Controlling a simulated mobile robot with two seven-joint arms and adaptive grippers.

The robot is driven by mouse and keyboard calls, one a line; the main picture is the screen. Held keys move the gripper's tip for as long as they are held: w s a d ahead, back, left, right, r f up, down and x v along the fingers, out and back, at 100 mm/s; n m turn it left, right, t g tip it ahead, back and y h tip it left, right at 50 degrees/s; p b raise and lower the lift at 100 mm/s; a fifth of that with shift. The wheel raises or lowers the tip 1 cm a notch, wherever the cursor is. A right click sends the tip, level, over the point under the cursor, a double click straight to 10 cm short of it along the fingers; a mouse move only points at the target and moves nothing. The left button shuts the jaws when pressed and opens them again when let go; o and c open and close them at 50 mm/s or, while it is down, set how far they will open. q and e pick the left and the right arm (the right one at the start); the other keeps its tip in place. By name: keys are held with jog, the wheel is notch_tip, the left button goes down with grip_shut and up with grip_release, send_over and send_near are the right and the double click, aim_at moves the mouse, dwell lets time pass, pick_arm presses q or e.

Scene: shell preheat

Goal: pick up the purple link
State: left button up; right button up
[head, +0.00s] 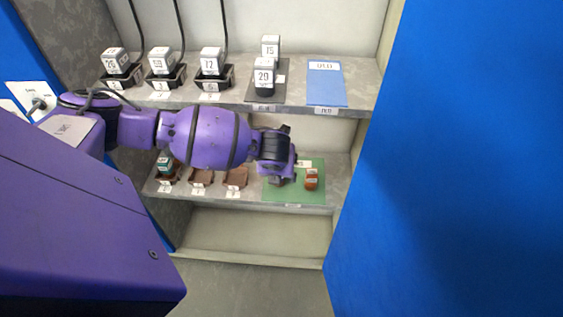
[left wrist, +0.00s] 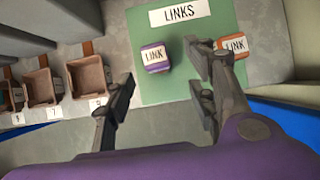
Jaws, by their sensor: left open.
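The purple link (left wrist: 156,58) is a small block with a white LINK label. In the left wrist view it lies on the green LINKS mat (left wrist: 183,93). My left gripper (left wrist: 162,84) is open and empty, and the link sits beyond its fingertips, roughly in line with the gap between them. In the head view my left gripper (head: 281,178) is over the mat (head: 295,193) on the lower shelf, and the purple link is hidden behind my gripper and arm. My right gripper is not in view.
An orange link (left wrist: 234,46) lies on the mat beside the right finger; it also shows in the head view (head: 312,180). Brown bins (left wrist: 88,75) stand left of the mat. The upper shelf (head: 210,96) holds several numbered blocks and a blue mat (head: 326,86). A blue panel (head: 460,170) stands at right.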

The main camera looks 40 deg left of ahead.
pick_arm(q)
jog(key=x, duration=0.5)
jog(key=b+x, duration=0.1)
jog(key=x, duration=0.1)
jog(key=shift+w+a+f, duration=0.1)
jog(key=shift+a+f, duration=0.1)
jog(key=shift+a, duration=0.2)
grip_shut()
